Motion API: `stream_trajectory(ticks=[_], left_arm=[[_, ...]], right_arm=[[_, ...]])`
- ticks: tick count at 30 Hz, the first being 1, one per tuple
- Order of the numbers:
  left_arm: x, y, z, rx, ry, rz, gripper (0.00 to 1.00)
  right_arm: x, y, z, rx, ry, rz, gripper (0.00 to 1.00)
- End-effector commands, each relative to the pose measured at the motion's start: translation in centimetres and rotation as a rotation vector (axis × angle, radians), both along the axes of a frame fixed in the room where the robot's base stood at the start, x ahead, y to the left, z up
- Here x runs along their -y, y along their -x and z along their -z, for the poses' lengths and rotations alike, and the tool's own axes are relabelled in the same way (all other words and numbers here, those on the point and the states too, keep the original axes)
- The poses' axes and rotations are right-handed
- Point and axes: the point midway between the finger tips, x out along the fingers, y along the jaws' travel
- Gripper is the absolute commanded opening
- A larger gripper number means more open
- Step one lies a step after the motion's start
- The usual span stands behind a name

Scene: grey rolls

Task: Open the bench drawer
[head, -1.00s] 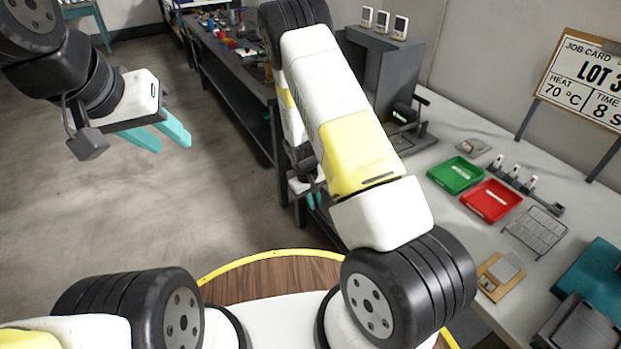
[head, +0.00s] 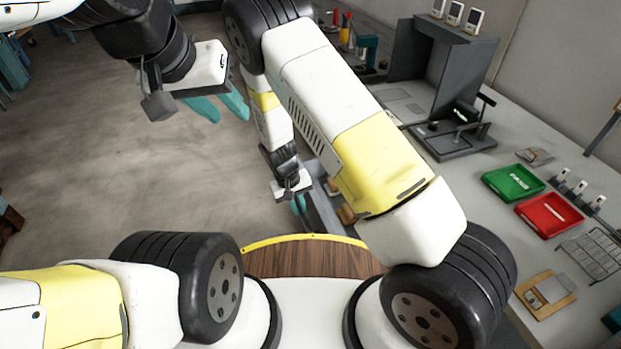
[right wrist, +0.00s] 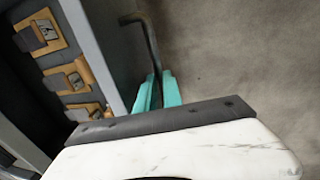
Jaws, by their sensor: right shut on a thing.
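The bench drawer (head: 322,214) stands pulled out from under the bench. Its grey wall (right wrist: 92,45) and inside show in the right wrist view. Inside lie several wooden boards with small grey devices, such as one board (right wrist: 38,31). The drawer's dark bar handle (right wrist: 148,38) runs between the teal fingers of my right gripper (right wrist: 157,92), which are shut on it. In the head view my right gripper (head: 299,204) is at the drawer's front, partly hidden. My left gripper (head: 228,112) hangs over the floor, empty, its fingers apart.
The bench top (head: 410,105) carries a grey booth (head: 440,60), a green tray (head: 513,183), a red tray (head: 549,215) and a wire rack (head: 592,252). My right arm crosses above the bench edge. The floor left of the drawer is clear.

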Motion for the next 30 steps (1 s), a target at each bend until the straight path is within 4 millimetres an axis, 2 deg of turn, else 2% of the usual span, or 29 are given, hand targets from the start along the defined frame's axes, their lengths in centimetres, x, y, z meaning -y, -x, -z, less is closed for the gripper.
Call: stream_trajectory(ticks=[14,15,16,26,30], left_arm=[[0.0,0.0,0.0,0.0,0.0,0.0,0.36],[0.0,0.0,0.0,0.0,0.0,0.0,0.36],[0.0,0.0,0.0,0.0,0.0,0.0,0.36],[0.0,0.0,0.0,0.0,0.0,0.0,0.36],[0.0,0.0,0.0,0.0,0.0,0.0,0.36]], right_arm=[[-0.6,0.2,-0.1,0.0,0.0,0.001,0.0],[-0.6,0.2,-0.1,0.0,0.0,0.001,0.13],[-0.6,0.2,-0.1,0.0,0.0,0.001,0.19],[-0.6,0.2,-0.2,0.001,0.0,0.0,0.2],[-0.9,0.2,-1.6,0.002,-0.003,-0.001,0.2]])
